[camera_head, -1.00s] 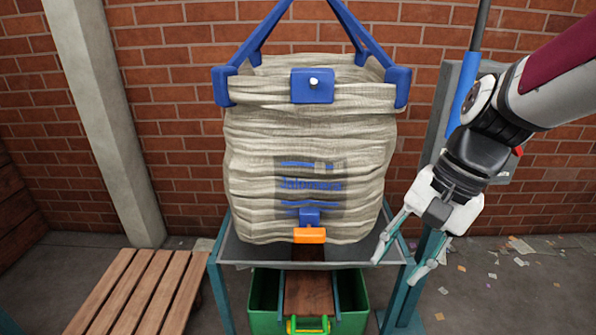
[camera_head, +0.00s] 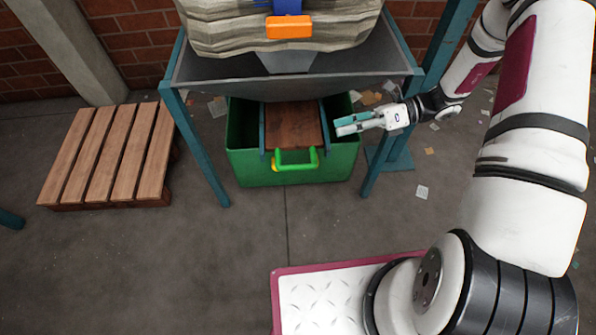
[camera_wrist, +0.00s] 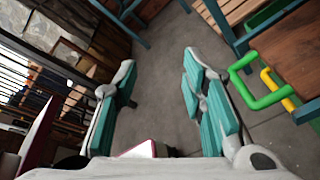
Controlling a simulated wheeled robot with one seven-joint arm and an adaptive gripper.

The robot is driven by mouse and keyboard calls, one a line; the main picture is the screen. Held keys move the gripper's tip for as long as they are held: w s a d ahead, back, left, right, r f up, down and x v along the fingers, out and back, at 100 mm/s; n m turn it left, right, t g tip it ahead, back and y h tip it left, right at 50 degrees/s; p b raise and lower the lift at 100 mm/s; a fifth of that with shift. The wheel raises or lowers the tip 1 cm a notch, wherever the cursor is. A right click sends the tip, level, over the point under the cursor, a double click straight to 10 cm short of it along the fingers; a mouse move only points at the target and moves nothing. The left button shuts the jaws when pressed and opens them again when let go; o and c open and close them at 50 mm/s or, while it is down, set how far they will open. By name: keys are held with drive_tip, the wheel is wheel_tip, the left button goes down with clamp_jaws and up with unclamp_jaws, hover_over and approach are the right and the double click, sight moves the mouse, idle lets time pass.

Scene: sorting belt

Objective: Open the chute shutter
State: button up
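The chute shutter is a brown wooden panel (camera_head: 294,125) set between teal rails under the grey hopper, above a green bin. A green handle (camera_head: 296,160) with a yellow part is at its front edge. In the wrist view the green handle (camera_wrist: 262,98) is at the right, beside and outside my right finger, with the wooden panel (camera_wrist: 290,55) behind it. My gripper (camera_head: 345,126) is at the right of the shutter in the head view, pointing left. In the wrist view my gripper (camera_wrist: 160,100) is open, with only floor between its fingers.
The green bin (camera_head: 253,170) stands under the hopper (camera_head: 210,70), between teal stand legs (camera_head: 200,150). The sack with an orange tag (camera_head: 289,27) hangs above. A wooden pallet (camera_head: 110,150) lies at the left. The floor in front is clear.

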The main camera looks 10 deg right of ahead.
sight(299, 168)
wheel_tip(299, 168, down, 26)
drive_tip(key=d+m+t+y+b, duration=0.1)
drive_tip(key=m+t+y+b, duration=0.1)
drive_tip(key=m+t+b, duration=0.85)
drive_tip(key=w+a, duration=0.2)
drive_tip(key=a, duration=0.2)
drive_tip(key=w+a+m+g, duration=0.1)
drive_tip(key=a, duration=0.3)
drive_tip(key=w+a+r+m+g+b, duration=0.1)
drive_tip(key=w+a, duration=0.1)
drive_tip(key=a, duration=0.2)
drive_tip(key=shift+w+a, duration=0.1)
drive_tip(key=shift+w, duration=0.2)
clamp_jaws()
